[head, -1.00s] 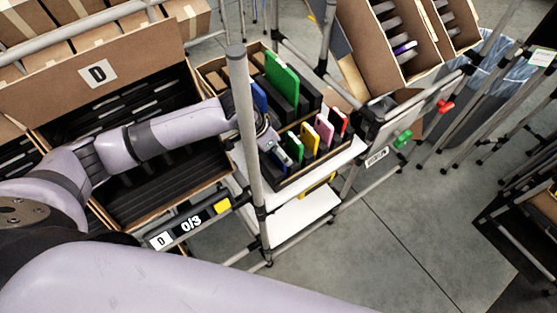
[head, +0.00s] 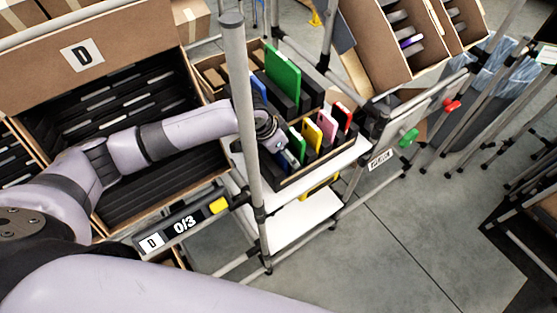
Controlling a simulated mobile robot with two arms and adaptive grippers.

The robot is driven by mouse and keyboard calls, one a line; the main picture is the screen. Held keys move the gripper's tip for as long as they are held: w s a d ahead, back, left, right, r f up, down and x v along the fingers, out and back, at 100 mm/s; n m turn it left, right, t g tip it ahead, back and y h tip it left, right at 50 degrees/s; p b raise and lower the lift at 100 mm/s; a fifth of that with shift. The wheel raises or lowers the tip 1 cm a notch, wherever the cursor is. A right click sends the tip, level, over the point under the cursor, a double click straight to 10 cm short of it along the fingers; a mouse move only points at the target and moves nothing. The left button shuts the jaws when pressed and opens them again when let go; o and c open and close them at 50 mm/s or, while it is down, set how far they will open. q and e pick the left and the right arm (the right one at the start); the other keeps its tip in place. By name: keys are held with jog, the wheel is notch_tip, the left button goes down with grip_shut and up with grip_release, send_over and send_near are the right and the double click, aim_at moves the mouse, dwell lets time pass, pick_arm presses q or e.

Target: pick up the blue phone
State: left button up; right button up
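The blue phone (head: 290,159) stands at the left end of the front row in the cardboard carton. It is partly hidden by my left gripper (head: 278,143), which is just above it, at or very near its upper edge. The fingers are small and partly covered by the wrist, so I cannot tell whether they are open or shut, or whether they touch the phone. My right gripper is not in view.
Beside it stand green (head: 296,140), yellow (head: 311,134), pink (head: 327,124) and red (head: 343,115) phones. Behind are larger blue (head: 258,87) and green (head: 282,72) devices. A grey post (head: 240,110) rises close to my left forearm. Large carton D (head: 45,62) is left.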

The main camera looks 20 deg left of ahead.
pick_arm(q)
jog(key=c, duration=1.2)
jog(key=shift+r, duration=0.1)
